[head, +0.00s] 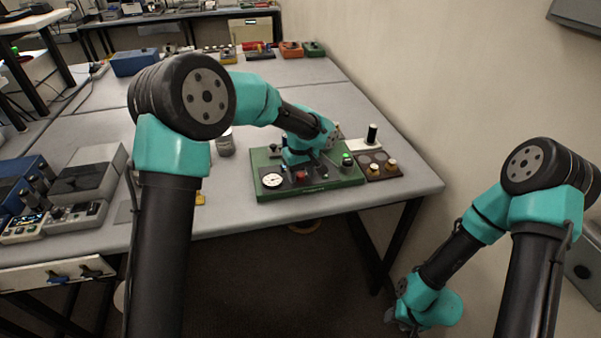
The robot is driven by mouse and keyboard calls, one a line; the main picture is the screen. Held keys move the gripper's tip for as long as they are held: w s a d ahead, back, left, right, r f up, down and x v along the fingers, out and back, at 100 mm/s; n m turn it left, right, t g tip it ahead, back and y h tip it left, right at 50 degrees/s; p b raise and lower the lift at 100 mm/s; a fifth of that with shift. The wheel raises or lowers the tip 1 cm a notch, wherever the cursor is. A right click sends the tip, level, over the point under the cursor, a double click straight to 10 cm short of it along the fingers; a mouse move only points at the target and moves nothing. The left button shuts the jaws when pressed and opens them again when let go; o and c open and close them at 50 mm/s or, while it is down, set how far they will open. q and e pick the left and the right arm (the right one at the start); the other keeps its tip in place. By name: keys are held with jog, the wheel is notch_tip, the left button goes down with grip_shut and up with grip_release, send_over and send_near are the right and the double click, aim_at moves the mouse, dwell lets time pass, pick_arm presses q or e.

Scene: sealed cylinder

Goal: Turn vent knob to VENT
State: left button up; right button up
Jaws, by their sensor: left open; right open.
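A green panel box (333,183) sits near the front right of the grey table. It carries a white round dial gauge (272,181), a red part (301,177) and a dark knob with a green top (347,159). I cannot read any VENT label or tell which part is the vent knob. My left gripper (318,168) hangs over the middle of the panel, open, its fingers small and partly hidden by its own wrist. I cannot tell whether it touches anything. My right gripper (402,325) is open, low beside the table and far from the panel.
A dark brown board (378,173) with light knobs stands right of the panel, with a white block bearing a black cylinder (372,134) behind it. A grey metal cylinder (226,144) stands to the left. Grey and blue instruments (80,185) fill the left side. A wall bounds the right.

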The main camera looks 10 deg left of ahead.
pick_arm(q)
jog(key=c, duration=0.9)
